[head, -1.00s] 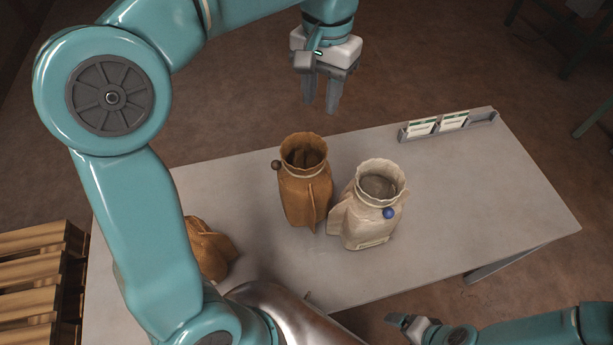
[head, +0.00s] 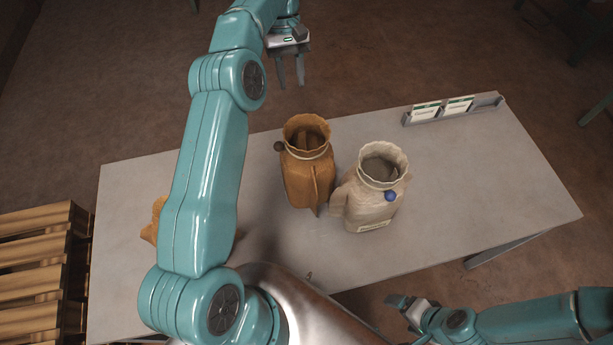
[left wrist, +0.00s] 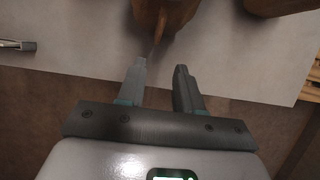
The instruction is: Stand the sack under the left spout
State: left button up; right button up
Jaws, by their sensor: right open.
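A brown sack (head: 307,180) with an open, rolled mouth and a dark round bead stands upright on the grey table (head: 470,210). A cream sack (head: 368,212) with a blue bead stands close to its right. Another brown sack (head: 153,225) at the left is mostly hidden behind my left arm. My left gripper (head: 291,84) is open and empty, beyond the table's far edge. In the left wrist view its fingers (left wrist: 161,82) are apart, with the brown sack (left wrist: 166,16) ahead of them. My right gripper (head: 401,304) is open and empty by the near edge. No spout shows.
A rack (head: 445,118) with white cards sits at the table's far right corner. A wooden pallet stack (head: 35,265) stands at the left. A shiny metal surface (head: 300,310) rises at the near edge. The right part of the table is clear.

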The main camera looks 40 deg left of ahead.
pick_arm(q)
jog(key=p+x, duration=0.1)
jog(key=x, duration=1.3)
jog(key=shift+w, duration=0.1)
jog(key=shift+r, duration=0.1)
grip_shut()
